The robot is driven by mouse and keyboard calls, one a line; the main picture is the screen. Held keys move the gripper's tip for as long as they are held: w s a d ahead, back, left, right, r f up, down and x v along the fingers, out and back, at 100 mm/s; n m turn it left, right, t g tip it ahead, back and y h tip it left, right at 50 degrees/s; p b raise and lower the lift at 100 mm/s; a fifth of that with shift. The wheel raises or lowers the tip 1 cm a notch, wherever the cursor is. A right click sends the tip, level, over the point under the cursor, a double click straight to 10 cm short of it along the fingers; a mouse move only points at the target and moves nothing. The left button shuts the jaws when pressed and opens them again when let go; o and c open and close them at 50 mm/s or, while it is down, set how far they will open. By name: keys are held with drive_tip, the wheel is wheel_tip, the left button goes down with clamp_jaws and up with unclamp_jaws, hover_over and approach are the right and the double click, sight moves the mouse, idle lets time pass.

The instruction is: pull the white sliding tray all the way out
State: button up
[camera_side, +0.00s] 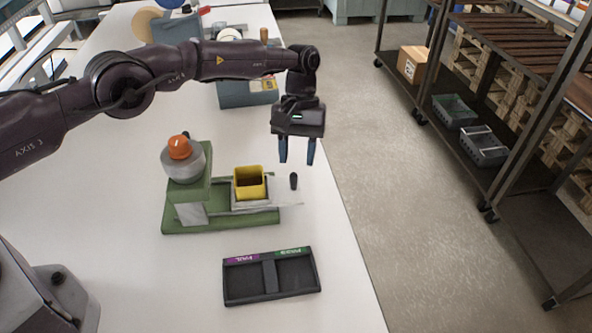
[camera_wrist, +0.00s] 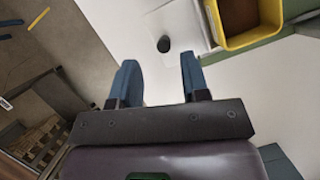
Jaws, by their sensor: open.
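The white sliding tray (camera_side: 280,194) sits in the green station (camera_side: 178,217), its right end with a black knob (camera_side: 294,181) reaching toward the table's right edge. A yellow square bin (camera_side: 249,184) stands over the tray area. My gripper (camera_side: 297,159) is open and empty, pointing down above the knob and apart from it. In the wrist view the knob (camera_wrist: 163,44) lies ahead of and roughly between the two blue fingertips (camera_wrist: 158,74), with the pale tray (camera_wrist: 186,22) and yellow bin (camera_wrist: 248,42) beyond. How far the tray is slid out is hard to tell.
An orange-topped grey cylinder (camera_side: 182,160) stands on the station's left end. A black two-compartment tray (camera_side: 270,279) with purple and green labels lies in front. A blue-grey box (camera_side: 235,98) stands behind. The table's right edge is close to the knob.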

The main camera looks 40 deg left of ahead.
drive_tip(key=shift+v, duration=1.2)
